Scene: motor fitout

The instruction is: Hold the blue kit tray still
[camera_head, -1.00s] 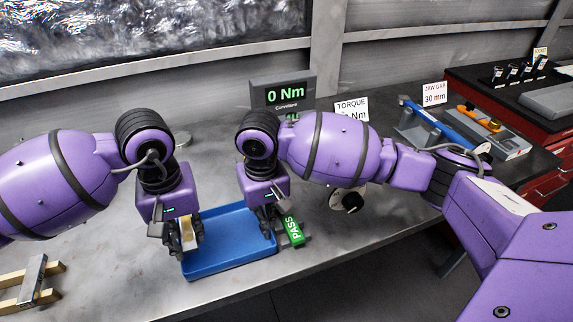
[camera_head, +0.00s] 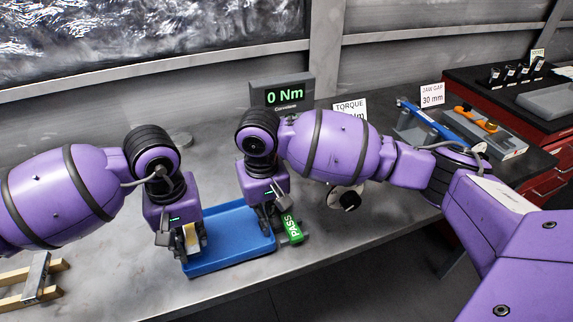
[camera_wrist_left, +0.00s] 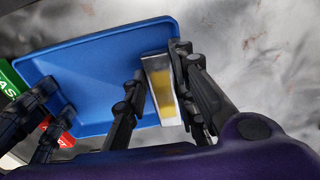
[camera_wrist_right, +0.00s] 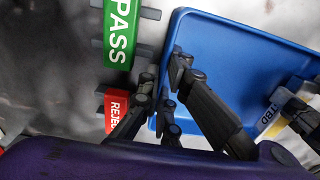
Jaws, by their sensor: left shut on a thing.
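The blue kit tray (camera_head: 230,262) lies on the grey bench; it also shows in the left wrist view (camera_wrist_left: 95,70) and the right wrist view (camera_wrist_right: 235,60). My left gripper (camera_head: 183,240) is at the tray's left end, shut on a silver block with a yellow face (camera_wrist_left: 160,88). The block is over or in that end of the tray; its contact with the floor is hidden. My right gripper (camera_wrist_right: 163,78) is at the tray's right wall, with fingers on both sides of it. It looks open, with a gap around the wall.
A green PASS label (camera_head: 291,228) and a red REJECT label (camera_wrist_right: 117,108) are close beside the tray's right end. A 0 Nm display (camera_head: 283,95) stands behind. A wooden rack (camera_head: 38,279) is at the left.

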